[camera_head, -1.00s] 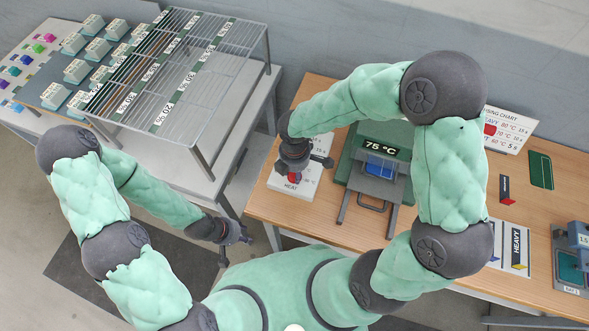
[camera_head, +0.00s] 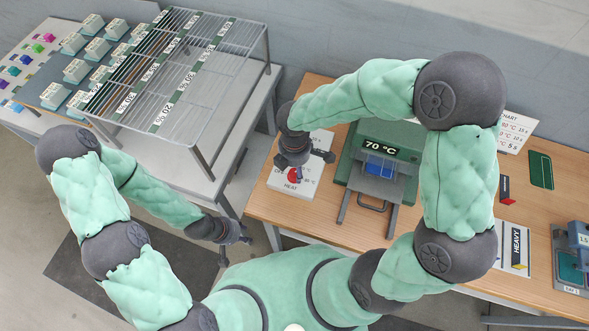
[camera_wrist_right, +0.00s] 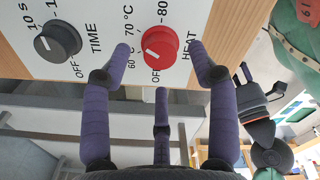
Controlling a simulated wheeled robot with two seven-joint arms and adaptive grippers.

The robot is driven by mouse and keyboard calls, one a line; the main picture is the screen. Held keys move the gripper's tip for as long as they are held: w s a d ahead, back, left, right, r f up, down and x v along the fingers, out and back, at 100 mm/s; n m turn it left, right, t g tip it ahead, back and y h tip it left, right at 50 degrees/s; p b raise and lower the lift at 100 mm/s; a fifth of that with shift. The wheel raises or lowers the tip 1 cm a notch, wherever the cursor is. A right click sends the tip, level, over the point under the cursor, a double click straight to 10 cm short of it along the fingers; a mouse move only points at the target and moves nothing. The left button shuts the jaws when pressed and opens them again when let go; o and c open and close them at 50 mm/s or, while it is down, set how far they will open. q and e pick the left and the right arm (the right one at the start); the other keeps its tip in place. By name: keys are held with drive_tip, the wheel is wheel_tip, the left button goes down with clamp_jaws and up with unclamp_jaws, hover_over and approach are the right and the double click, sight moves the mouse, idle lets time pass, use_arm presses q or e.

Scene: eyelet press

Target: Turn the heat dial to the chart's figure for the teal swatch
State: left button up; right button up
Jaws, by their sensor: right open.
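The red heat dial (camera_head: 294,175) is on a white control panel (camera_head: 288,190) left of the press. In the right wrist view the red dial (camera_wrist_right: 160,43) sits between the spread fingertips of my right gripper (camera_wrist_right: 161,50), which is open with gaps visible at both sides. In the head view the right gripper (camera_head: 298,158) is over the panel. The press display (camera_head: 380,148) reads 70 °C. The chart (camera_head: 515,128) is mostly hidden behind my right arm. My left gripper (camera_head: 232,240) hangs off to the left, away from the panel, its opening unclear. I cannot pick out a teal swatch with certainty.
A black time dial (camera_wrist_right: 58,42) is beside the heat dial on the same panel. The press (camera_head: 378,170) stands just right of the panel. A wire rack (camera_head: 190,70) stands on the left table. A HEAVY card (camera_head: 515,249) lies on the right of the wooden table.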

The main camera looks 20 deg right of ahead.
sight(295, 173)
wheel_tip(295, 173, up, 9)
idle(0.3)
idle(0.5)
